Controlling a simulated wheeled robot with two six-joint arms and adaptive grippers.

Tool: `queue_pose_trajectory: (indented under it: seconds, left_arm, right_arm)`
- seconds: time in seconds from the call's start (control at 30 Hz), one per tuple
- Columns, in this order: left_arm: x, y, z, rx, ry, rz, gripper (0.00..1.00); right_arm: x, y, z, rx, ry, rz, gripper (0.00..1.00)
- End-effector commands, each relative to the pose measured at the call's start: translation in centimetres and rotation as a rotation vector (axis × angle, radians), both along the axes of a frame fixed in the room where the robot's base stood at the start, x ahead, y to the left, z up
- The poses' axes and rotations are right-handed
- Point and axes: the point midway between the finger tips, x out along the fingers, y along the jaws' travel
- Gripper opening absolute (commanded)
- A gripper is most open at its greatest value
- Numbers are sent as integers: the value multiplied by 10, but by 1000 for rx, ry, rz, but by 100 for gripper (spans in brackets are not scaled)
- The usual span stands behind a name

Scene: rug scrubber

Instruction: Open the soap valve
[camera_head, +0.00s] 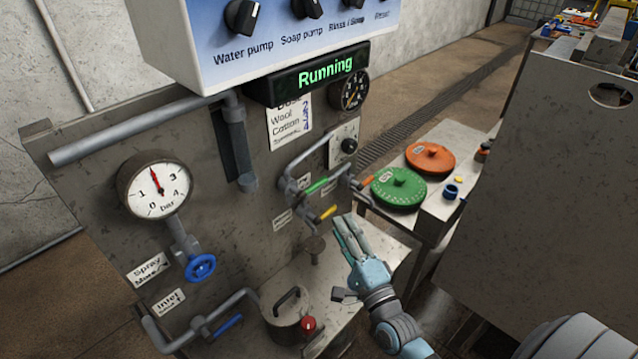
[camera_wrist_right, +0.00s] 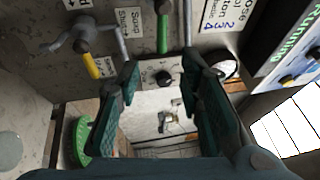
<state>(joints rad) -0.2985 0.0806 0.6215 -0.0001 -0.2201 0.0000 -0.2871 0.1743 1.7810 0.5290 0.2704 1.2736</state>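Two small lever valves sit on pipes on the grey panel. One has a yellow handle (camera_head: 328,212), the other, above it, a green handle (camera_head: 317,186). There the yellow handle (camera_wrist_right: 91,66) is left of the left finger, and the green handle (camera_wrist_right: 163,32) is ahead between the fingers. My left gripper is not in view.
A control box (camera_head: 270,40) with knobs overhangs the panel; its display (camera_head: 325,72) reads "Running". A gauge (camera_head: 155,187), blue wheel valve (camera_head: 200,267) and blue lever (camera_head: 228,325) are left. A lidded pot (camera_head: 287,315) stands below.

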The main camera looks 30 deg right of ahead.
Motion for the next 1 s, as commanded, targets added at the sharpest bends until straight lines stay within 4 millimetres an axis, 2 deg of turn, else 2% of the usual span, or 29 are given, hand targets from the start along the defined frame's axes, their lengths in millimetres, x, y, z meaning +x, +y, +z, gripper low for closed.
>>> queue_pose_trajectory:
  seconds: [0.17, 0.4, 0.53, 0.7, 0.93, 1.0]
  left_arm:
    - [-1, 0, 5, 0, 3, 0, 40]
    - [-2, 0, 1, 0, 4, 0, 40]
    - [-2, 0, -4, 0, 4, 0, 40]
    - [-2, 0, -6, 0, 4, 0, 40]
    - [-2, 0, -5, 0, 4, 0, 40]
    - [-2, 0, -5, -1, 4, 0, 40]
  right_arm:
    - [31, -4, 10, 12, -15, -5, 34]
    - [99, -8, 20, 8, -13, -3, 34]
    - [123, -9, 24, 7, -11, -3, 34]
    - [138, -10, 26, 7, -9, -3, 34]
    - [139, -10, 27, 7, -9, -3, 34]
    - [139, -10, 27, 7, -9, -3, 24]
